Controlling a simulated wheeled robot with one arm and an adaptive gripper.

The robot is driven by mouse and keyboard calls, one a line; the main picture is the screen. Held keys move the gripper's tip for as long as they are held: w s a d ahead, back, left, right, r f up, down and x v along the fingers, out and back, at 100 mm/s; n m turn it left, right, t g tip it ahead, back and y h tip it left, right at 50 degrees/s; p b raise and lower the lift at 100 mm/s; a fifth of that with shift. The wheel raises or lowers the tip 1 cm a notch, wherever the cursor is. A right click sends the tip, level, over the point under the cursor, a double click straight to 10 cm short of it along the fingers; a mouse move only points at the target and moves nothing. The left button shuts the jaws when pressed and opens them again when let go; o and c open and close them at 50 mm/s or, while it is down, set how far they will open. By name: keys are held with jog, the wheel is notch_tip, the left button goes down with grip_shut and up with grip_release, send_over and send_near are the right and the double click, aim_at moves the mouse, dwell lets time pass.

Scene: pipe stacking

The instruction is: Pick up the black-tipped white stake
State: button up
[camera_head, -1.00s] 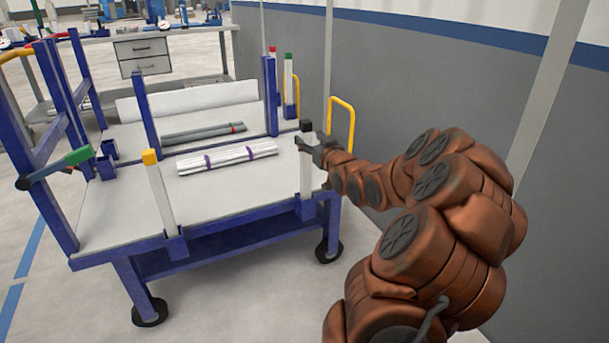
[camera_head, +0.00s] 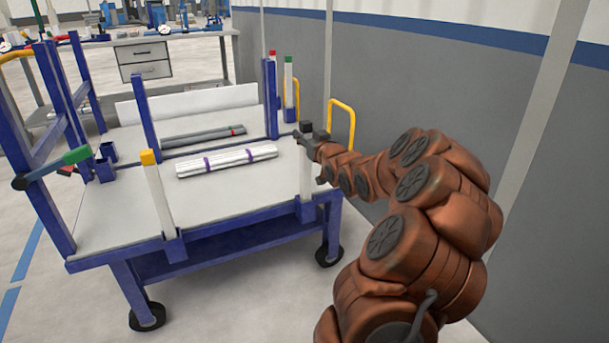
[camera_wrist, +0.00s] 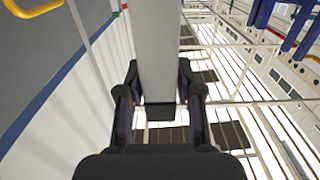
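The white stake (camera_head: 306,178) with a black tip (camera_head: 306,127) stands upright at the front right corner of the blue-framed cart, its lower end in a blue corner socket (camera_head: 306,208). My gripper (camera_head: 304,142) is at its upper part, just below the black tip. In the wrist view the stake (camera_wrist: 159,50) runs between the two dark fingers of my gripper (camera_wrist: 159,80), with one finger close along each side. I cannot tell whether the fingers press on it. My gripper partly hides the upper stake in the head view.
A yellow-tipped stake (camera_head: 159,195) stands at the cart's front left. Red-tipped (camera_head: 271,95) and green-tipped (camera_head: 289,85) posts stand at the back right. White pipes (camera_head: 227,161) and grey pipes (camera_head: 203,136) lie on the cart top (camera_head: 240,195). A grey wall (camera_head: 410,85) is to the right.

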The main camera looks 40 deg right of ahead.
grip_shut()
notch_tip(320, 180, up, 10)
jog(key=p, duration=0.4)
jog(key=shift+p, duration=0.3)
notch_tip(320, 180, up, 10)
jog(key=p, duration=0.9)
dwell(0.7)
